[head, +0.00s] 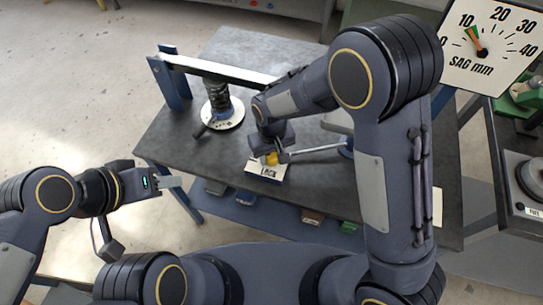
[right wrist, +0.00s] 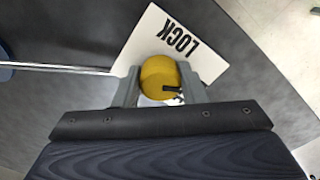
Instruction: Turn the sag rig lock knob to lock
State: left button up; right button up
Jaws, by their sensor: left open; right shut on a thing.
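The yellow lock knob (right wrist: 160,78) sits on a white plate marked LOCK (right wrist: 150,40). In the right wrist view the knob is between the two fingers of my right gripper (right wrist: 165,90), which is shut on it. A dark mark shows on the knob's lower right edge. In the head view the knob (head: 272,158) is partly hidden by my right gripper (head: 278,154), above the plate (head: 266,171). My left gripper (head: 172,183) is open and empty, out to the left beyond the table's edge.
A dark spring (head: 217,97) stands on a round white base (head: 222,114) under a blue-legged beam (head: 215,69). A thin metal rod (head: 315,149) runs right from near the knob. A SAG mm dial (head: 490,45) stands at upper right. Bare tabletop (head: 180,140) lies left of the plate.

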aim_at(272, 155)
jog(key=n+b, duration=0.1)
jog(key=n, duration=0.2)
jog(key=shift+n, duration=0.3)
jog(key=n+b, duration=0.1)
jog(key=n, duration=0.1)
jog(key=shift+w+n, duration=0.1)
jog(key=shift+n, duration=0.3)
jog(key=n, duration=0.5)
jog(key=shift+d+n+b, duration=0.1)
jog(key=shift+n+b, duration=0.2)
jog(key=shift+b, duration=0.05)
jog(key=o, duration=1)
notch_tip(272, 155, up, 8)
jog(key=shift+f, duration=0.1)
